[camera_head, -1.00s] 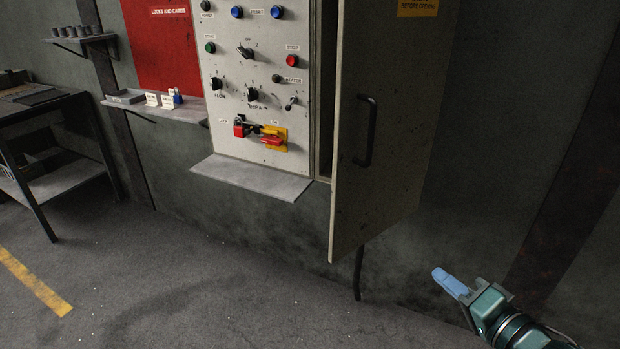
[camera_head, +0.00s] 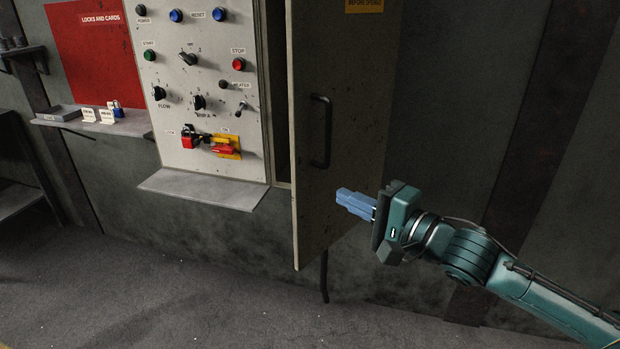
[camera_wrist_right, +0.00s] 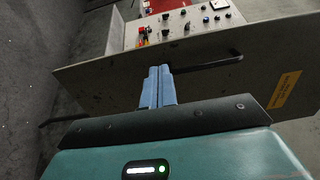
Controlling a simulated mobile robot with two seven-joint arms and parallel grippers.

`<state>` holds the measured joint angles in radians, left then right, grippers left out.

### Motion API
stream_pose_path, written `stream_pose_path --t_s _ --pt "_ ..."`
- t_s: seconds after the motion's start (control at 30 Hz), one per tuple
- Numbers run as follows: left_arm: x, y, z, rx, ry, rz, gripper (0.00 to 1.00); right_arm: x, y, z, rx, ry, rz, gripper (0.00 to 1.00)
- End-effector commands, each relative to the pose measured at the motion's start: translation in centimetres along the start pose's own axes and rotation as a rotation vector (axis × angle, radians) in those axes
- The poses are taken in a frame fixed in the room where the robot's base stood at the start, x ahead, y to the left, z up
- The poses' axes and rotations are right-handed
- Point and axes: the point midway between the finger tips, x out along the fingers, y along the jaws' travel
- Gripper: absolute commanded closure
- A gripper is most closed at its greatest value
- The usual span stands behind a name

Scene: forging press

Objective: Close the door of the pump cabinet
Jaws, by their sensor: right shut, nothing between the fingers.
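The pump cabinet door (camera_head: 345,90) stands open, swung out to the right of the control panel, with a black bar handle (camera_head: 320,132) on its outer face. A dark gap shows between the door and the panel. My right gripper (camera_head: 340,197) is shut and empty, its blue fingers pointing left at the lower part of the door, below and right of the handle. In the right wrist view the closed fingers (camera_wrist_right: 158,70) overlap the door (camera_wrist_right: 110,80) beside the handle (camera_wrist_right: 215,63); I cannot tell whether they touch it. My left gripper is not in view.
A small shelf (camera_head: 110,124) with cards and a padlock is at left. The floor in front is clear.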

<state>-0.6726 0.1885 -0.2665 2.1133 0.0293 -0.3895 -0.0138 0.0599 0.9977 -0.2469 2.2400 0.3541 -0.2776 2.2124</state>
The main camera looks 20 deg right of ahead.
Motion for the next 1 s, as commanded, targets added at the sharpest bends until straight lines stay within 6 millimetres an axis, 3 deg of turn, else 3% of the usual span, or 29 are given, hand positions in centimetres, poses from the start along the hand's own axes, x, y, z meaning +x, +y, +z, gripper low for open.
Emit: stream_pose_path --t_s 0.53,0.7,1.0 --pt "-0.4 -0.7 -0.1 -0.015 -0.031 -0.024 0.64 8.0 -0.2 0.0 -0.001 0.001 -0.001 1.0" --pt "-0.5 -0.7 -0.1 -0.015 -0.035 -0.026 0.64 9.1 0.0 0.0 -0.002 0.0 0.001 1.0" --pt "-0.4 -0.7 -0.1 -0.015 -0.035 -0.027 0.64 9.2 0.1 0.0 -0.001 0.0 0.001 1.0"
